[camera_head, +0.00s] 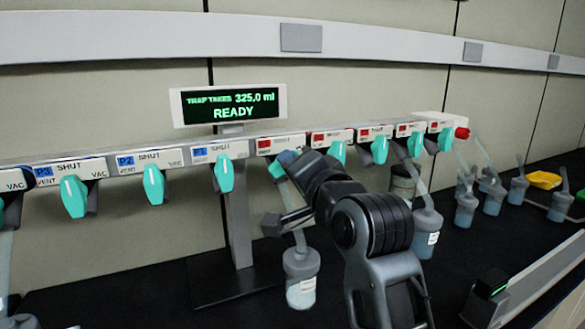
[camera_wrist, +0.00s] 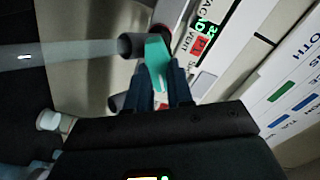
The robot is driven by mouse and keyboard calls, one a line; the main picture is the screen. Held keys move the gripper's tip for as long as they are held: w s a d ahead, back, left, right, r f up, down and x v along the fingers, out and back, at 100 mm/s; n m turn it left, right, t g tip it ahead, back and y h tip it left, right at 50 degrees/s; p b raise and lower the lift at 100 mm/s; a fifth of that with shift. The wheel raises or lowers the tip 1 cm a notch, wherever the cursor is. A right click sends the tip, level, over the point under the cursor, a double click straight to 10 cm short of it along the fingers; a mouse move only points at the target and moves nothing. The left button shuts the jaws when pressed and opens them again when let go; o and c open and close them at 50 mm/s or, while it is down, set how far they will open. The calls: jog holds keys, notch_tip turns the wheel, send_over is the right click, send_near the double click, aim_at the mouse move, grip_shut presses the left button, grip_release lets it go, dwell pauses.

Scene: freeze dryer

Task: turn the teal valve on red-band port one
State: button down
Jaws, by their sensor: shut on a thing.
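A teal valve (camera_wrist: 157,58) shows in the wrist view beside a white label with a red band (camera_wrist: 199,44). My gripper (camera_wrist: 168,88) is shut on this valve, with its dark blue fingers on either side of the teal handle. In the head view my gripper (camera_head: 285,161) is at the leftmost red-band port (camera_head: 277,144), just right of the blue-band P1 port (camera_head: 213,151). My gripper and arm hide most of the held valve there. The port's number and position lettering are too small to read surely.
More teal valves (camera_head: 379,150) line the rail on both sides of my gripper. A display (camera_head: 229,105) above reads READY. A yellow tray (camera_head: 543,180) lies far right.

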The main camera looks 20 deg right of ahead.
jog(key=shift+m, duration=0.3)
jog(key=c, duration=1)
grip_release()
jog(key=shift+s, duration=0.15)
jog(key=s+b, duration=0.1)
jog(key=s, duration=0.6)
jog(key=shift+s+b, duration=0.3)
jog(key=shift+b, duration=0.1)
jog(key=shift+f, duration=0.15)
